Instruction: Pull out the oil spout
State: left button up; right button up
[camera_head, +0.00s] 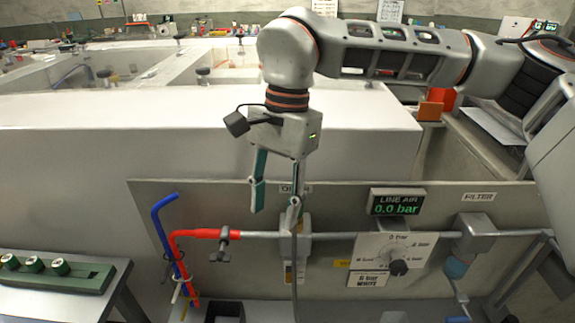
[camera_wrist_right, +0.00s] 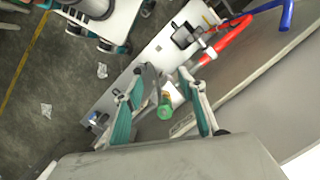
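My right gripper (camera_head: 275,207) points down in front of the grey panel, its two teal-lined fingers spread apart. The right wrist view also shows the right gripper (camera_wrist_right: 158,82) open. A small green-and-yellow cylinder (camera_wrist_right: 165,107) appears between its fingers there, with a dark grey curved piece beside it; contact cannot be told. In the head view a thin grey upright piece (camera_head: 294,262) runs down below the right-hand finger, in front of a pale fitting (camera_head: 302,225) on the horizontal pipe. I cannot tell which of these is the oil spout. My left gripper is not in view.
The panel (camera_head: 335,190) carries a red hose (camera_head: 196,233), a blue hose (camera_head: 158,225), a "LINE AIR 0.0 bar" display (camera_head: 397,202) and a dial plate (camera_head: 390,250). A green rack (camera_head: 52,273) stands at lower left. A long white surface (camera_head: 120,125) lies behind.

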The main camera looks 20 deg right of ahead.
jog(key=shift+t+h, duration=0.7)
jog(key=shift+h, duration=0.2)
jog(key=w+d+r, duration=0.2)
jog(key=d, duration=0.1)
jog(key=w+d+r, duration=0.1)
jog(key=shift+w+d+r, duration=0.1)
jog(key=shift+w+d, duration=0.15)
jog(key=shift+d, duration=0.2)
jog(key=shift+f+b, duration=0.35)
jog(key=shift+f, duration=3.5)
jog(key=shift+r, duration=0.1)
grip_shut()
